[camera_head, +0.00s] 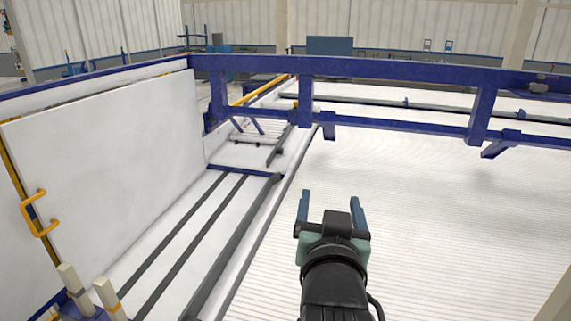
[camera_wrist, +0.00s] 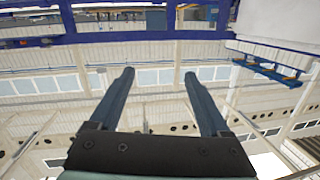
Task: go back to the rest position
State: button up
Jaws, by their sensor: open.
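My gripper (camera_head: 330,200) is in the lower middle of the head view, with its two blue-grey fingers apart and nothing between them. It is held up over the left part of the white ribbed surface (camera_head: 430,220). In the wrist view my gripper (camera_wrist: 157,74) also shows open and empty, with the hall wall and its windows beyond the fingers. No pipe can be made out in either view.
A blue frame beam (camera_head: 390,69) with posts crosses the back. A white panel (camera_head: 110,160) with a yellow handle (camera_head: 38,215) stands at left. Dark rails (camera_head: 185,235) run along the floor between panel and ribbed surface. Light posts (camera_head: 108,297) stand at lower left.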

jog(key=s+a+r+n+t, duration=0.1)
jog(key=s+r, duration=0.4)
jog(key=r, duration=0.5)
jog(key=s+a+r+t+y, duration=0.1)
jog(key=s+a+r+t, duration=0.2)
jog(key=s+r+t, duration=0.3)
jog(key=s+a+r+n+t+y+p, duration=0.1)
jog(key=s+r, duration=0.5)
jog(key=r, duration=0.8)
jog(key=a+t, duration=0.1)
jog(key=t, duration=0.1)
jog(key=shift+a+n+t, duration=0.3)
jog(key=shift+a, duration=0.1)
